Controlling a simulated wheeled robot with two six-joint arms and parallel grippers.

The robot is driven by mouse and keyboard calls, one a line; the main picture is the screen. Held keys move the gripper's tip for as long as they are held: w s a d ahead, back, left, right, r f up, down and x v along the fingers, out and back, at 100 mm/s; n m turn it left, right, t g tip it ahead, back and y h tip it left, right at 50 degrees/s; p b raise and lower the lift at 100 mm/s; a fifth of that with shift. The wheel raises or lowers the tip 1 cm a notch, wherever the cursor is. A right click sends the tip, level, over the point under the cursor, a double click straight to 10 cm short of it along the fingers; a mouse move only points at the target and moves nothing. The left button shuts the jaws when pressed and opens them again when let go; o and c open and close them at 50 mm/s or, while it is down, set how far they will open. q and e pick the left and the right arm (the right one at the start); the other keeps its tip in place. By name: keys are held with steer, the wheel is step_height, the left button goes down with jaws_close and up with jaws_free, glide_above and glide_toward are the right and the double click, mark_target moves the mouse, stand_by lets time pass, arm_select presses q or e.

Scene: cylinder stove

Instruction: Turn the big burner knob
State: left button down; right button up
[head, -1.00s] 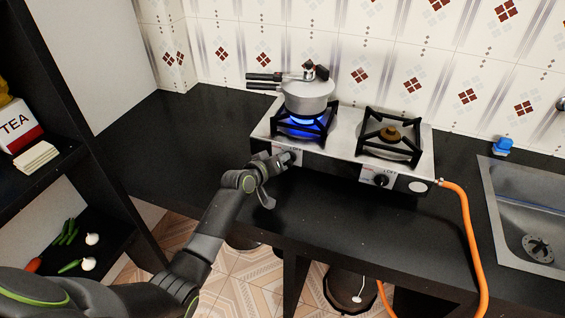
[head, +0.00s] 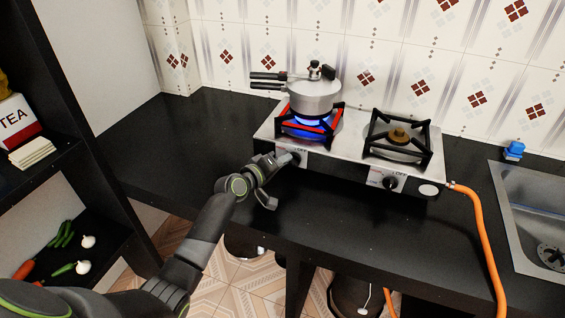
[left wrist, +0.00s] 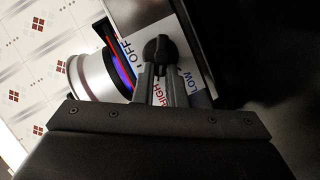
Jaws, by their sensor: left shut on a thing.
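The two-burner stove (head: 351,139) stands on the black counter. Its left knob is mostly hidden by my gripper in the head view. In the left wrist view the black knob (left wrist: 160,46) sits on a white label marked OFF, HIGH and LOW. My left gripper (head: 287,158) is at the stove's front; in the left wrist view its fingers (left wrist: 156,76) are shut on this knob. The left burner (head: 308,122) shows a blue flame, with red on its grate. The right knob (head: 391,183) is free. My right gripper is not in view.
A pressure cooker (head: 314,96) sits on the left burner, its handles pointing left. The right burner (head: 398,136) is bare and unlit. An orange hose (head: 483,230) runs from the stove's right side near the sink (head: 535,215). The counter left of the stove is clear.

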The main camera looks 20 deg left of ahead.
arm_select(q)
steer(key=c, duration=1.5)
jaws_free()
steer(key=v, duration=1.7)
steer(key=shift+s, duration=0.25)
